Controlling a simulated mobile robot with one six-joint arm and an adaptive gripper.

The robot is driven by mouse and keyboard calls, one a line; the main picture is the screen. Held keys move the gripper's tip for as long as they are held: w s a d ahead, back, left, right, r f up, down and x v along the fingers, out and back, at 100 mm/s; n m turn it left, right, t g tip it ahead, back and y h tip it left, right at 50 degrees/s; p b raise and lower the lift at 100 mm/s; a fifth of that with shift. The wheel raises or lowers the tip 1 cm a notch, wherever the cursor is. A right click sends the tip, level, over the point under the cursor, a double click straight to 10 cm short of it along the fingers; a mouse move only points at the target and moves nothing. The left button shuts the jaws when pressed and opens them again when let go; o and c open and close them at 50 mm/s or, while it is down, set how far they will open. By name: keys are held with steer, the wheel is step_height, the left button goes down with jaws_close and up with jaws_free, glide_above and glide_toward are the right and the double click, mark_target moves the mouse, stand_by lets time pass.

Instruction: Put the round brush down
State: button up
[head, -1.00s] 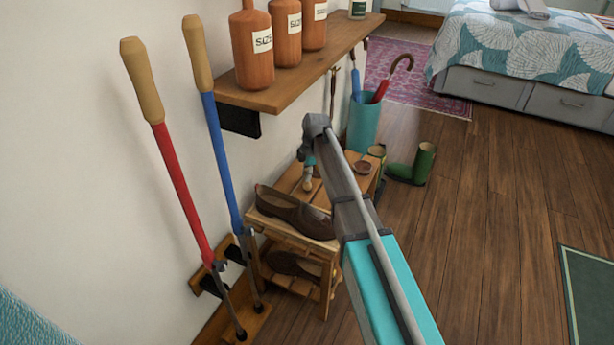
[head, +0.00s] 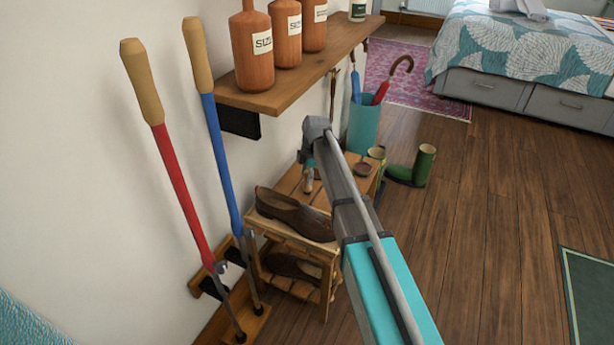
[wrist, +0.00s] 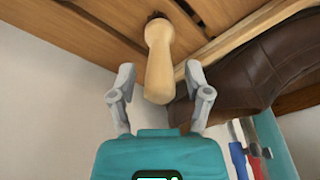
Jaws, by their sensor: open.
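The round brush (wrist: 159,60) shows in the wrist view as a pale wooden handle with a small dark end at the slats of the wooden shoe rack (wrist: 85,30). Whether its head rests on the slats is hard to tell. My gripper (wrist: 160,72) is open, with one finger on each side of the handle and a gap visible on the left. In the head view, my gripper (head: 308,173) is low over the rack top (head: 290,184), partly hidden by my arm.
A brown shoe (head: 296,214) sits at the rack's near end, close beside the handle in the wrist view. A wall shelf (head: 290,75) with bottles overhangs nearby. Green boots (head: 415,166) and an umbrella stand (head: 362,125) stand beyond.

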steer(key=shift+r, duration=0.15)
step_height(320, 180, up, 12)
steer(key=d+p, duration=0.1)
steer(key=p, duration=1.1)
steer(key=shift+w+d, duration=0.3)
steer(key=shift+d, duration=0.1)
stand_by(0.3)
steer(key=s+d+m, duration=0.9)
steer(key=s+m, duration=0.2)
steer(key=s, duration=0.2)
steer(key=s+d+m+h, duration=0.1)
steer(key=s+d+m, duration=0.8)
steer(key=s+m, duration=0.2)
steer(key=shift+s+f+t+h, duration=0.2)
steer(key=shift+s+t+h, duration=0.1)
steer(key=shift+s, duration=0.9)
